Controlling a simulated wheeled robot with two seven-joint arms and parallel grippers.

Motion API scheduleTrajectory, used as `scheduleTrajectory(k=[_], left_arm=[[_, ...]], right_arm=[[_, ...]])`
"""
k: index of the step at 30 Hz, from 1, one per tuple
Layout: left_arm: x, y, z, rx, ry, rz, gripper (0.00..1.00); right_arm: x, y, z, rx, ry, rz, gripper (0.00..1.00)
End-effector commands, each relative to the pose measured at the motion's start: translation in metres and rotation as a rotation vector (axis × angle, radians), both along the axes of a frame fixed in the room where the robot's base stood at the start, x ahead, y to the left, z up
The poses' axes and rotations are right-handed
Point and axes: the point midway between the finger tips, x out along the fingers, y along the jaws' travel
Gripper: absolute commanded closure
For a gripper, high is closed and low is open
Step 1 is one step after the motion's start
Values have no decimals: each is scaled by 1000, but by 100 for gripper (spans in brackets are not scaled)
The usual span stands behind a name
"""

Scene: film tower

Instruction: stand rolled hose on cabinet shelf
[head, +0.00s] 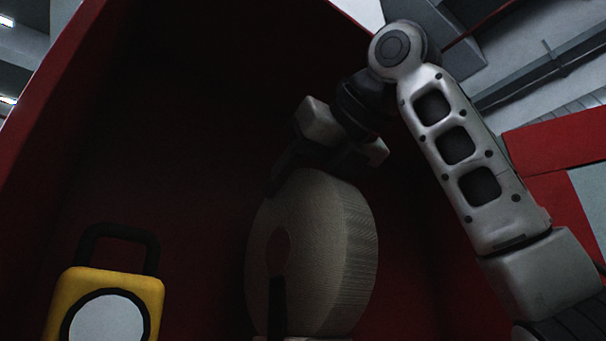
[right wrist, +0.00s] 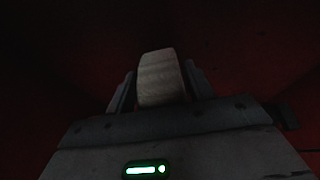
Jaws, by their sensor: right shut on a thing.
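The rolled hose (head: 350,235) is a pale, thick coil standing upright on its edge inside the red cabinet (head: 200,190). My right gripper (head: 305,175) reaches in from the upper right and is shut on the top of the rolled hose. In the right wrist view, the hose (right wrist: 160,78) sits between the two fingers of the gripper (right wrist: 160,90). A dark upright piece (head: 278,305) covers part of the hose's lower front. I cannot tell whether the hose's bottom touches the shelf. My left gripper cannot be made out.
A yellow case-like object (head: 75,290) with a dark handle and a white round face stands left of the hose in the cabinet. A dark gap lies between them. The cabinet's red left edge (head: 60,100) rises at the left.

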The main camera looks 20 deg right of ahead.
Motion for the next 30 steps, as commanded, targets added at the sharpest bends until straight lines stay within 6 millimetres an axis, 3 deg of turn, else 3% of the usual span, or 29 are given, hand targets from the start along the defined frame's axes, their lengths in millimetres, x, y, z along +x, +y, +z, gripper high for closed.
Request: scheduleTrajectory(k=[11, 21, 30], left_arm=[[-1, -1, -1, -2, 3, -2, 64], [0, -3, 2, -4, 2, -3, 64], [0, -3, 2, -4, 1, -3, 64]], right_arm=[[-1, 0, -17, 4, -10, 2, 100], [2, 0, -50, 6, -8, 1, 100], [2, 1, -51, 7, -9, 1, 100]])
